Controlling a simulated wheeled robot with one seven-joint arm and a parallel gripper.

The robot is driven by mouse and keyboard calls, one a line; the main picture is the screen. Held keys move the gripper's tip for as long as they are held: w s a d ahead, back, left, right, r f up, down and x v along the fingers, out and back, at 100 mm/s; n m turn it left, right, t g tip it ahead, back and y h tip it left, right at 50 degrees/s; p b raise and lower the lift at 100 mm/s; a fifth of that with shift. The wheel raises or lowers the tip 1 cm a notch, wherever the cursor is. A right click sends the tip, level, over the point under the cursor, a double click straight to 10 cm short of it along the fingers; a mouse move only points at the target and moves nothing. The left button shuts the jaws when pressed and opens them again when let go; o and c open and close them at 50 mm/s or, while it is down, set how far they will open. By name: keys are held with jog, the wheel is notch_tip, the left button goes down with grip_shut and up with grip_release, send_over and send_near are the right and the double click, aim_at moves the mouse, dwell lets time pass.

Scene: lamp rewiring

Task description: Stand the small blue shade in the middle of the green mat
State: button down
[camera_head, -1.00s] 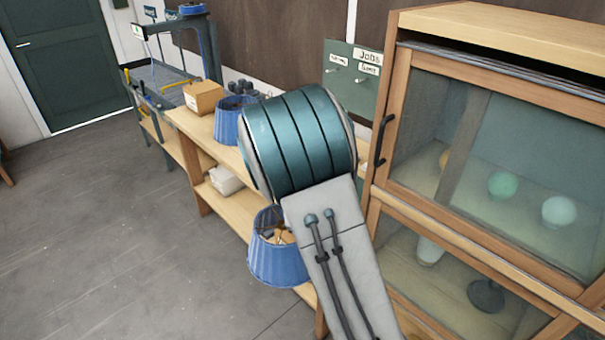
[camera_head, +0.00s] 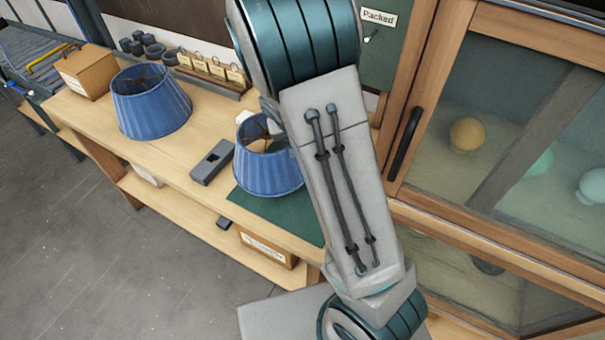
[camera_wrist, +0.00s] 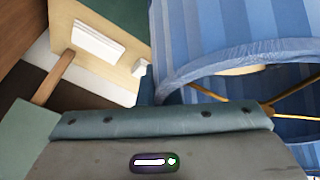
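The small blue shade (camera_head: 268,175) is upright in the head view, wide end down, over the green mat (camera_head: 295,214). It hides the mat's back part, and I cannot tell whether its lower rim touches the mat. My arm covers its right side and hides my gripper's fingers there. In the wrist view the blue shade (camera_wrist: 240,40) fills the upper right, with its rim and brass-coloured spokes close against my gripper's body. The fingertips do not show, but the shade is carried at my gripper, which appears shut on it.
A larger blue shade (camera_head: 150,105) stands left on the bench (camera_head: 185,150). A grey slotted block (camera_head: 212,162) lies just left of the mat. A glass-fronted cabinet (camera_head: 455,200) closes off the right.

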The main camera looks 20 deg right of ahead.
jog(key=s+d+r+n+b, duration=0.1)
jog(key=s+d+r+b, duration=0.5)
jog(key=b, duration=0.6)
notch_tip(320, 180, down, 11)
jog(key=w+d, duration=0.1)
jog(key=w, duration=0.1)
jog(key=shift+r+t+y, duration=0.2)
jog(key=shift+t+y, duration=0.1)
jog(key=shift+f+b, duration=0.1)
jog(key=shift+b, duration=0.25)
jog(key=c, duration=1.6)
grip_release()
